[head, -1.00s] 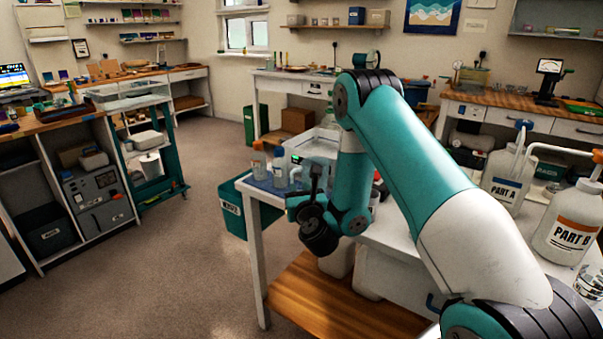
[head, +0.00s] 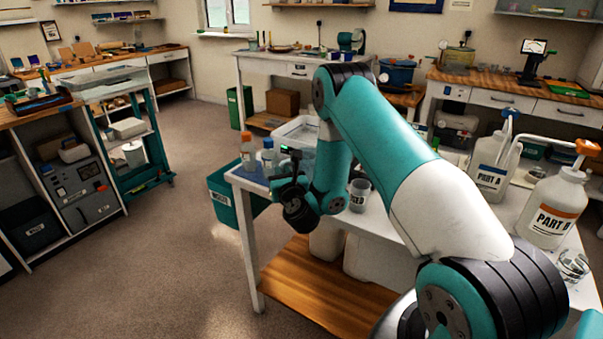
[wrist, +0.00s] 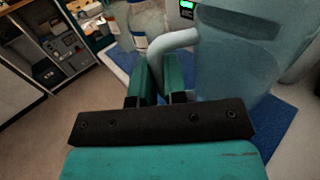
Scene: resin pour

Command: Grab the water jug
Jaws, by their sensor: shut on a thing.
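The water jug (wrist: 235,70) is a translucent blue vessel with a curved pale handle (wrist: 172,42), standing large at the right of the wrist view. My gripper (wrist: 158,78) has its two green fingers at the handle, shut on it. The lower part of the jug is close to a blue mat (wrist: 275,125); I cannot tell whether it touches it. In the head view my gripper (head: 290,168) is over the left end of the white table, and my arm hides most of the jug.
An orange-capped bottle (head: 248,152) and a blue-capped bottle (head: 268,157) stand close to my gripper. A cup (head: 359,195) stands right of my forearm. Jugs PART A (head: 492,175) and PART B (head: 553,213) stand further right. A green bin (head: 222,197) is beside the table. Floor at left is clear.

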